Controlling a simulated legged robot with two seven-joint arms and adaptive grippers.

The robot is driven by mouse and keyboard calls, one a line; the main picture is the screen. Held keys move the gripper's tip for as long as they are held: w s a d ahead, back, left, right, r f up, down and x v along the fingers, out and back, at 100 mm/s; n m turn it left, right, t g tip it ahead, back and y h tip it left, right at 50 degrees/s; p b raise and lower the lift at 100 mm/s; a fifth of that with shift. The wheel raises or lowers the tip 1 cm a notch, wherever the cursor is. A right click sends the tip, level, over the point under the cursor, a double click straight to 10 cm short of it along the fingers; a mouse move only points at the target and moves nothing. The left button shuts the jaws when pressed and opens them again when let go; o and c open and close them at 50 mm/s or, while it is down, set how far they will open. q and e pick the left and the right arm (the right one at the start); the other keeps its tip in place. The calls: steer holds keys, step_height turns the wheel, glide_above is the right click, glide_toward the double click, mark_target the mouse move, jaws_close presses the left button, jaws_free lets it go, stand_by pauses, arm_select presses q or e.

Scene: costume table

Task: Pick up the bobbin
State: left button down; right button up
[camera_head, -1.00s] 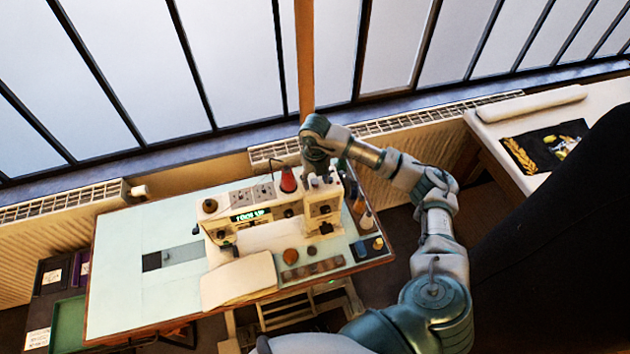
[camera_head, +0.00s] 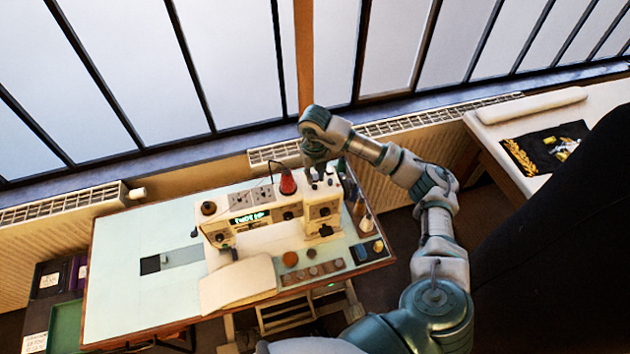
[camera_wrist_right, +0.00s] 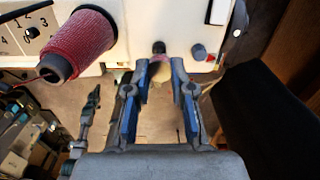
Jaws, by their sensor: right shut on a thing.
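In the head view my right gripper (camera_head: 317,172) points down over the top right end of the white sewing machine (camera_head: 262,220). The bobbin is too small to make out there. I cannot tell whether it touches the machine. My left gripper is not in view.
A red thread spool (camera_head: 288,184), also large in the right wrist view (camera_wrist_right: 78,42), stands close to the left of my right gripper. The pale green table (camera_head: 130,295) is mostly clear at left. Small bottles (camera_head: 366,222) stand at its right edge. A window and radiator are behind.

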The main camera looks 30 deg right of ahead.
steer(key=s+a+r+b, duration=0.1)
steer(key=s+a, duration=0.1)
steer(key=s, duration=0.5)
steer(key=s+a+r+b, duration=0.1)
steer(key=s+a+b, duration=0.1)
steer(key=s, duration=0.6)
steer(key=shift+s+a, duration=0.2)
steer(key=shift+a, duration=0.05)
